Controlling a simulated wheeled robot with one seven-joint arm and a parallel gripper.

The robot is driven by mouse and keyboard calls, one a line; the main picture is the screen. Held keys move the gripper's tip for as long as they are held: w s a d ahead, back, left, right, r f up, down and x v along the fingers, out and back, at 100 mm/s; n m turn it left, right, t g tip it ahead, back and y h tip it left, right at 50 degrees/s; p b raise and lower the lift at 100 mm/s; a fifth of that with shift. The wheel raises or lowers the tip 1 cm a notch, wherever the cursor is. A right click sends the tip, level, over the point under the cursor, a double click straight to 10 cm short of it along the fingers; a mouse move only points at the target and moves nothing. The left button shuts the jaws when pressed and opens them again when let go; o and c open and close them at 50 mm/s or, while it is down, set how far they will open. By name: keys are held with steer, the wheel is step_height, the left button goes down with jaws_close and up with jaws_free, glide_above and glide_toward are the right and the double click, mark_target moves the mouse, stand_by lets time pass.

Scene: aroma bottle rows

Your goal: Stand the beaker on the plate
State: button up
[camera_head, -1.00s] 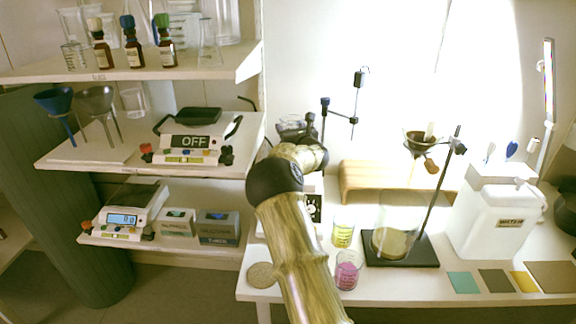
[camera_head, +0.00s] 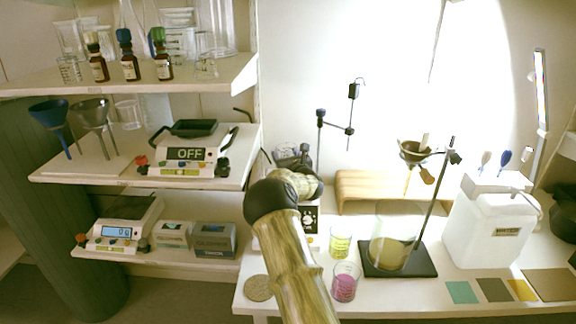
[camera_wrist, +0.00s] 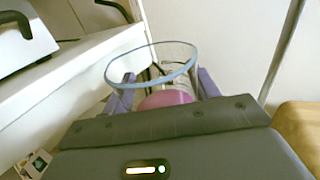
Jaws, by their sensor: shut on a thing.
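My gripper (camera_wrist: 163,88) is shut on a clear glass beaker (camera_wrist: 151,47) with a blue-tinted rim and pink contents. The beaker sits between the two purple-grey fingers in the wrist view. In the head view my arm hides most of the gripper and the held beaker. A white device (camera_head: 312,241) with a dark, dialled front stands on the bench, partly behind my arm; its top is hidden. I cannot tell from the pictures whether this bears the plate.
A yellow-filled beaker (camera_head: 340,243) and another pink-filled beaker (camera_head: 345,283) stand right of my arm. A clamp stand base (camera_head: 425,269) bears a glass vessel. Shelves (camera_head: 200,262) with balances are close on the left.

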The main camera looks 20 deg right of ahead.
steer(key=shift+s+d+f, duration=0.1)
steer(key=shift+d+f, duration=0.05)
steer(key=shift+f, duration=1.65)
steer(key=shift+f, duration=0.15)
steer(key=o, duration=1.1)
steer(key=shift+r, duration=0.2)
steer(key=shift+s+f, duration=0.15)
steer(key=shift+s, duration=0.4)
steer(key=s+b, duration=0.1)
steer(key=s, duration=1)
